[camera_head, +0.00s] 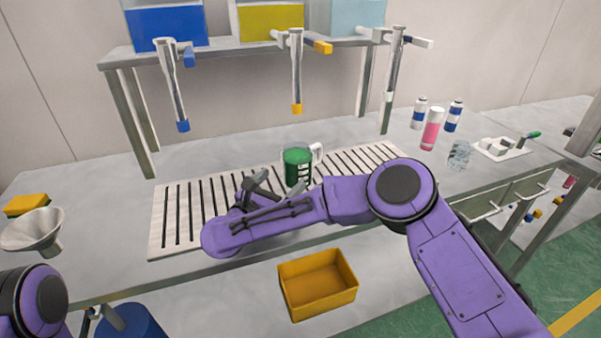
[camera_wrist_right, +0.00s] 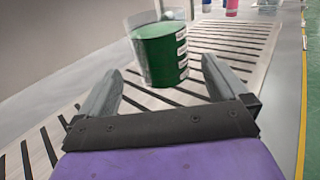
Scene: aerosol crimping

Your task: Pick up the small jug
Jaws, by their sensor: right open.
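The small jug (camera_head: 298,167) stands upright on the slotted drain grate (camera_head: 178,218) in the head view. It looks clear with green contents, a marked scale and a white handle at its right. My right gripper (camera_head: 262,182) is open beside the jug, on its left. In the right wrist view the jug (camera_wrist_right: 160,54) stands ahead of and between the two open fingers (camera_wrist_right: 160,85), with nothing held. The jug's handle is not clear in that view. My left gripper is out of view; only part of my left arm shows at the lower left.
Dispensing taps (camera_head: 297,75) hang above the grate from a shelf with coloured tanks. A funnel (camera_head: 33,230) and a yellow sponge (camera_head: 27,205) lie at the left. A pink can (camera_head: 432,130) and bottles stand at the right. A yellow bin (camera_head: 318,285) is below the table's front edge.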

